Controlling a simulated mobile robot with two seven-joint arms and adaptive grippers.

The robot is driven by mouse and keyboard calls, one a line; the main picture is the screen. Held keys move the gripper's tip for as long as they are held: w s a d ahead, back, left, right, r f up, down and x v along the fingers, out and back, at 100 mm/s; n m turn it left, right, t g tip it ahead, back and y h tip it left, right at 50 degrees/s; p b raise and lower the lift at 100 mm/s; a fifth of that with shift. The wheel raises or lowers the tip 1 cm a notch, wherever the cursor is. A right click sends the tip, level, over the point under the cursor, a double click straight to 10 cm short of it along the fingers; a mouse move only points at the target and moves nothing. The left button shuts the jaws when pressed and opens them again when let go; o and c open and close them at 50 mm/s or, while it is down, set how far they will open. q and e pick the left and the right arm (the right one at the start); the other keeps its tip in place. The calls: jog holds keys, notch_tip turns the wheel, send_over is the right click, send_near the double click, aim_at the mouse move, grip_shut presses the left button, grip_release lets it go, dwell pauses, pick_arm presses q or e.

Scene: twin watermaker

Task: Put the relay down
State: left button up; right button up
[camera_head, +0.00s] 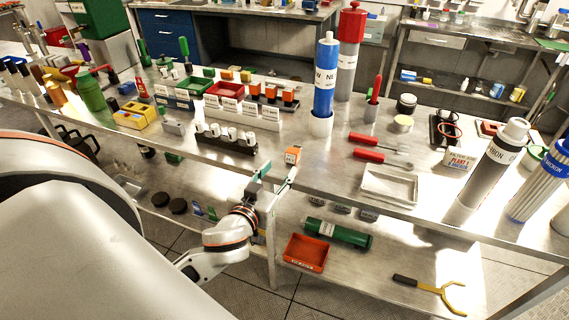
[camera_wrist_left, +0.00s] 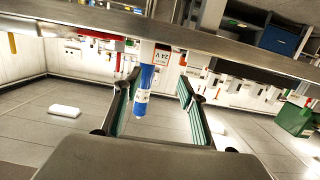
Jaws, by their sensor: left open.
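The relay (camera_head: 293,155), a small orange block with a white label, is at the front edge of the steel bench (camera_head: 330,150). In the left wrist view, the relay (camera_wrist_left: 162,54) shows upside down, lined up with the gap between the fingers and near their tips. My left gripper (camera_head: 278,172) is open at the bench's front edge, its green-padded fingers spread; in the wrist view (camera_wrist_left: 157,82) neither pad is seen pressing on the relay. The relay's underside is hidden, so its full contact with the bench cannot be told. My right gripper is not in view.
A black rack of white cylinders (camera_head: 226,140) stands left of the relay. Behind are white labelled blocks (camera_head: 242,113) with orange relays and a blue cartridge (camera_head: 325,80). Red-handled tools (camera_head: 370,156) and a white tray (camera_head: 389,186) lie right. A lower shelf holds a red tray (camera_head: 306,252).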

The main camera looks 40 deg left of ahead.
pick_arm(q)
jog(key=s+d+f+m+g+h, duration=0.1)
jog(key=s+d+f+m+h, duration=0.1)
jog(key=s+d+f, duration=0.3)
jog(key=s+d+f+m+g+h, duration=0.2)
jog(key=s+d+f, duration=0.3)
jog(key=f, duration=0.7)
jog(key=s+d+f+m+g+h, duration=0.2)
jog(key=s+d+f+m, duration=0.1)
jog(key=f, duration=0.5)
jog(key=shift+s+d+f, duration=0.35)
jog(key=shift+s+d, duration=0.55)
jog(key=shift+s, duration=0.05)
jog(key=c, duration=0.4)
jog(key=shift+w+d, duration=0.1)
